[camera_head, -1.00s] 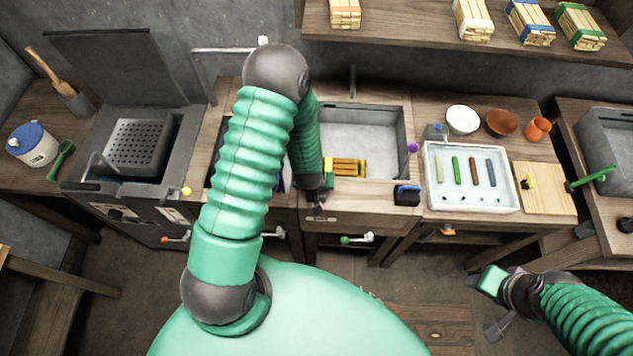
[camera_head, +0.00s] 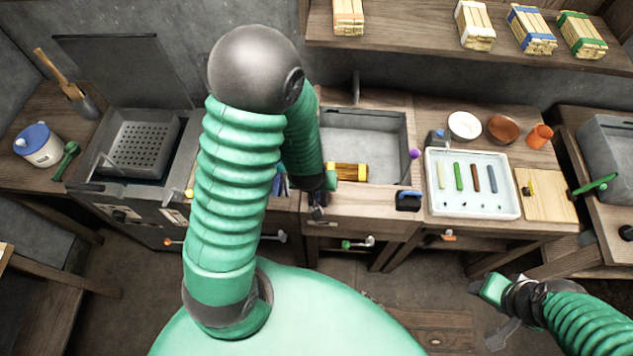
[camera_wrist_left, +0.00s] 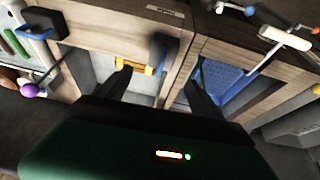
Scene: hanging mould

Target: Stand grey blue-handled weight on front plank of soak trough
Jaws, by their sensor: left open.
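The soak trough (camera_head: 400,150) is the grey basin at the middle of the bench, with a wooden front plank (camera_head: 365,200). In the left wrist view, a dark grey-blue upright piece (camera_wrist_left: 160,50), which looks like the weight, stands at the front plank (camera_wrist_left: 115,30) between my spread fingers. I cannot tell whether they touch it. My left gripper (camera_wrist_left: 163,68) is open; in the head view (camera_head: 318,205) it is at the plank's left end, largely hidden by my arm. A dark block with blue (camera_head: 409,200) sits at the plank's right end. My right gripper (camera_head: 490,289) hangs low at the right.
A yellow bundle (camera_head: 349,172) lies in the trough. A purple knob (camera_head: 414,154) is at its right wall. A white tray of coloured sticks (camera_head: 470,205) stands to the right. A small grey-blue object (camera_head: 437,135) is behind the tray. Handles stick out below the bench.

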